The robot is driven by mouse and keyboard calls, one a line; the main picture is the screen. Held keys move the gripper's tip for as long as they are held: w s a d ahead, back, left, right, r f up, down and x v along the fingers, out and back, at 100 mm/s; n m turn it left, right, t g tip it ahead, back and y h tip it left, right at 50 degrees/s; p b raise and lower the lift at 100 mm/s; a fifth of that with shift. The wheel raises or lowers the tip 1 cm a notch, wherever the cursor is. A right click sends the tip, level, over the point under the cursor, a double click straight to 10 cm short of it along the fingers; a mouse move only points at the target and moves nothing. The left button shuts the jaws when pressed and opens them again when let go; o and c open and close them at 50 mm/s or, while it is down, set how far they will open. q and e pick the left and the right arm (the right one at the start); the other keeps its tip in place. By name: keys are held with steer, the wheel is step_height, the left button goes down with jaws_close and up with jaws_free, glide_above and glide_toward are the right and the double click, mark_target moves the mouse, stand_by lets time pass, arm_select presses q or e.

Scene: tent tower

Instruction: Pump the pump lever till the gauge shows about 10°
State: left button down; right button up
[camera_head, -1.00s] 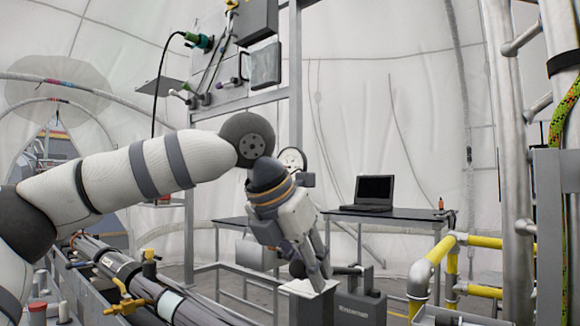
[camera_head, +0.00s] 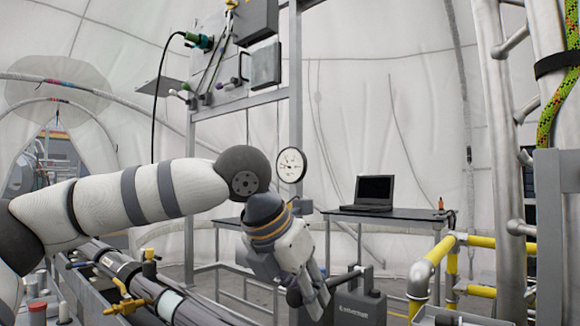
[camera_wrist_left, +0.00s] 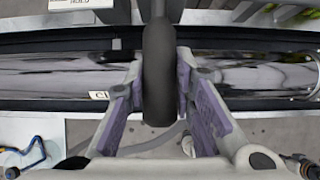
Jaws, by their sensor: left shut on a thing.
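My left gripper (camera_head: 316,304) is shut on the dark pump lever (camera_head: 345,278) low in the middle of the head view. In the left wrist view the rounded dark lever (camera_wrist_left: 158,75) stands between the purple finger pads of the gripper (camera_wrist_left: 157,100). The lever's rod slopes down to the left from the dark pump body (camera_head: 360,308), and its gripped end is partly hidden by the fingers. The round white gauge (camera_head: 291,165) shows above my wrist; its needle is too small to read. My right gripper is not in view.
A laptop (camera_head: 374,193) sits on a dark table (camera_head: 400,215) behind the pump. Yellow pipes (camera_head: 430,262) stand to the right. Long dark cylinders (camera_head: 125,268) run along the lower left. A metal post (camera_head: 296,90) rises behind the arm.

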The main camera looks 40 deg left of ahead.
arm_select(q)
steer(key=shift+f, duration=2.25)
steer(key=shift+w+r, duration=0.15)
steer(key=shift+r, duration=1.45)
steer(key=shift+w+r, duration=0.15)
steer(key=shift+r, duration=1.55)
steer(key=shift+w+r, duration=0.25)
steer(key=shift+r, duration=0.45)
steer(key=shift+w+r, duration=0.3)
steer(key=shift+r, duration=0.4)
steer(key=shift+w+r, duration=0.25)
steer(key=shift+r, duration=0.45)
